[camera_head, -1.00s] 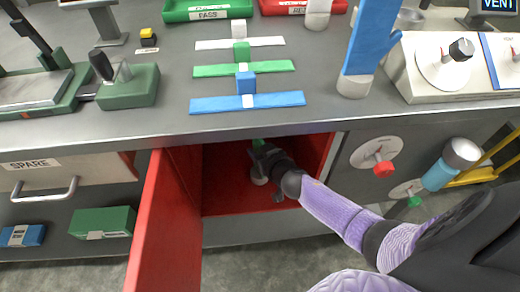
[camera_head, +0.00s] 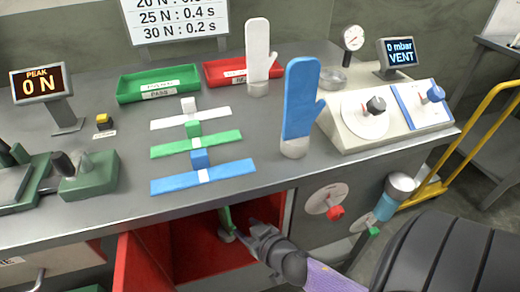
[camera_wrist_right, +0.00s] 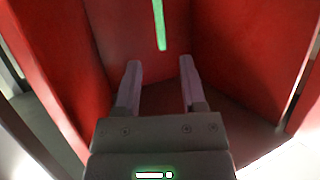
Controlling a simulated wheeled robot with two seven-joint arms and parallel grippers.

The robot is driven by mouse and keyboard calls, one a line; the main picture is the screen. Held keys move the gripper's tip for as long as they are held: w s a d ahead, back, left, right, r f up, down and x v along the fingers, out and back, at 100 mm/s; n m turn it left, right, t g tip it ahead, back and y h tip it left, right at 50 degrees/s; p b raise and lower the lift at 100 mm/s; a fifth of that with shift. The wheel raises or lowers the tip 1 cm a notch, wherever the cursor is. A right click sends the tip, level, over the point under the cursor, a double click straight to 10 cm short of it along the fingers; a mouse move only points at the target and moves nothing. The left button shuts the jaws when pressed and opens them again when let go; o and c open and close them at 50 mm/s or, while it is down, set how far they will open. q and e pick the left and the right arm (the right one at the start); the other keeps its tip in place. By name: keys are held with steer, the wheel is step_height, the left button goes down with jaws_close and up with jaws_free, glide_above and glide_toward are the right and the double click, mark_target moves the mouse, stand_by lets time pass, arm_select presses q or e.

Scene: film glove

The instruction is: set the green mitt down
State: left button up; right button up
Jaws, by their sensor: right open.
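The green mitt (camera_head: 226,218) shows as a narrow green upright piece inside the red-lined compartment under the counter, with a pale base at its foot. The counter edge hides its top. In the right wrist view it is a thin green strip (camera_wrist_right: 159,25), seen edge-on, beyond the fingertips and apart from them. My right gripper (camera_head: 244,238) is in the compartment's mouth, just right of the mitt. In its wrist view the two fingers (camera_wrist_right: 160,72) are spread with nothing between them. My left gripper is not in view.
The compartment's red door (camera_head: 140,262) stands open on the left. A blue mitt (camera_head: 301,98) and a white mitt (camera_head: 257,50) stand on the counter. Green (camera_head: 158,84) and red (camera_head: 240,71) trays lie behind coloured strips. Knobs (camera_head: 335,212) stick out right of the opening.

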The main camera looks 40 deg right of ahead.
steer(key=s+f+g, duration=0.5)
steer(key=s+f, duration=0.6)
steer(key=f, duration=0.2)
steer(key=s+a+f+n+g, duration=0.1)
steer(key=s+f+g, duration=0.2)
steer(key=s, duration=0.5)
steer(key=s+a+f+n+g, duration=0.1)
steer(key=s+f+g, duration=0.2)
steer(key=s, duration=0.6)
steer(key=s+a+f+n+g, duration=0.1)
steer(key=s+f+g, duration=0.2)
steer(key=s, duration=0.6)
steer(key=shift+s+f+g, duration=0.15)
steer(key=shift+f+g, duration=0.15)
steer(key=shift+f, duration=0.2)
